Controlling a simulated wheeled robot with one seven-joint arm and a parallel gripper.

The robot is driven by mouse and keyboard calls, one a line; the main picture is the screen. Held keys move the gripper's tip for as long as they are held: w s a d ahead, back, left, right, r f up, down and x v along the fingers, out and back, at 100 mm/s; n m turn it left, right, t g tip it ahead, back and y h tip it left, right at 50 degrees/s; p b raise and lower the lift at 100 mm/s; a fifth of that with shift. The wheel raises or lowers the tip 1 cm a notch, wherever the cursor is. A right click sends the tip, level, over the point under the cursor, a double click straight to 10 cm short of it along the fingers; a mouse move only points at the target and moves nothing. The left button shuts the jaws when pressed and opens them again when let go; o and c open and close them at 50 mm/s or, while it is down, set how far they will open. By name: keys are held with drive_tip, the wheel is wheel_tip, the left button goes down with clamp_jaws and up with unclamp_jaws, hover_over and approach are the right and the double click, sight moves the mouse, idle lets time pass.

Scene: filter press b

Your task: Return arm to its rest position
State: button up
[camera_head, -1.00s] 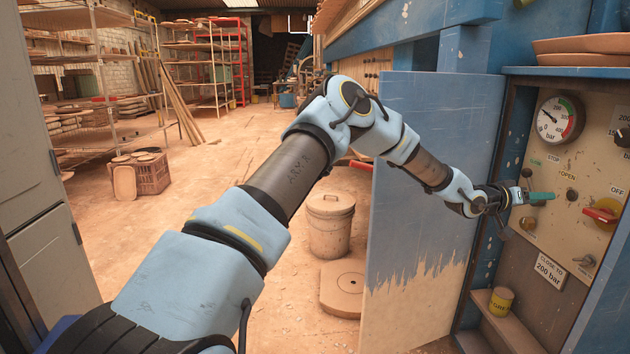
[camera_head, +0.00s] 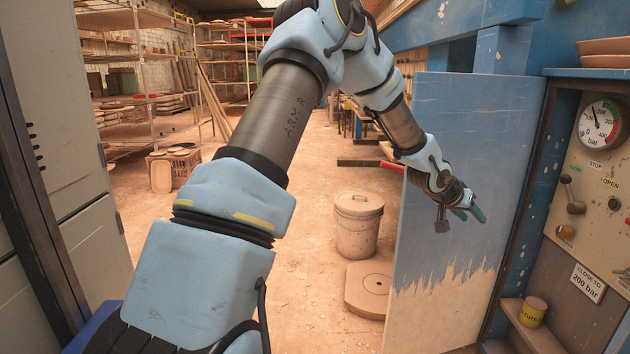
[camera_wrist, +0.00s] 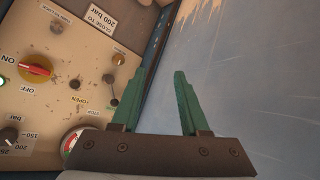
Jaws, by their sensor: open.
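My gripper (camera_head: 472,212) is in front of the blue and bare-wood door panel (camera_head: 450,150), clear of the control panel to its right. Its two green fingers are apart and empty in the wrist view (camera_wrist: 157,100). The control panel (camera_head: 585,225) carries a round pressure gauge (camera_head: 599,124), a dark lever (camera_head: 571,195) and several buttons and knobs. In the wrist view the panel shows upside down, with a red and yellow knob (camera_wrist: 35,69) by the OFF label. The gripper touches nothing that I can see.
A grey cabinet (camera_head: 70,140) stands close on the left. A small yellow pot (camera_head: 533,312) sits on a ledge under the panel. The middle floor is open.

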drive_tip(key=a+n+y, duration=0.3)
drive_tip(key=a+y, duration=0.3)
drive_tip(key=a, duration=2)
drive_tip(key=s+a+n+g+y, duration=0.1)
drive_tip(key=s+a+n+y, duration=0.1)
drive_tip(key=s+a, duration=0.7)
drive_tip(key=s+a+n+g+y, duration=0.1)
drive_tip(key=s+a+n+g, duration=0.15)
drive_tip(key=s+a, duration=0.65)
drive_tip(key=a+r+p, duration=0.1)
drive_tip(key=r+p, duration=0.7)
drive_tip(key=r, duration=0.1)
drive_tip(key=w+a+r+p, duration=0.1)
drive_tip(key=a+r+p, duration=0.1)
drive_tip(key=r+p, duration=0.7)
drive_tip(key=shift+w+a+t, duration=0.3)
drive_tip(key=shift+t, duration=0.05)
drive_tip(key=shift+n, duration=0.25)
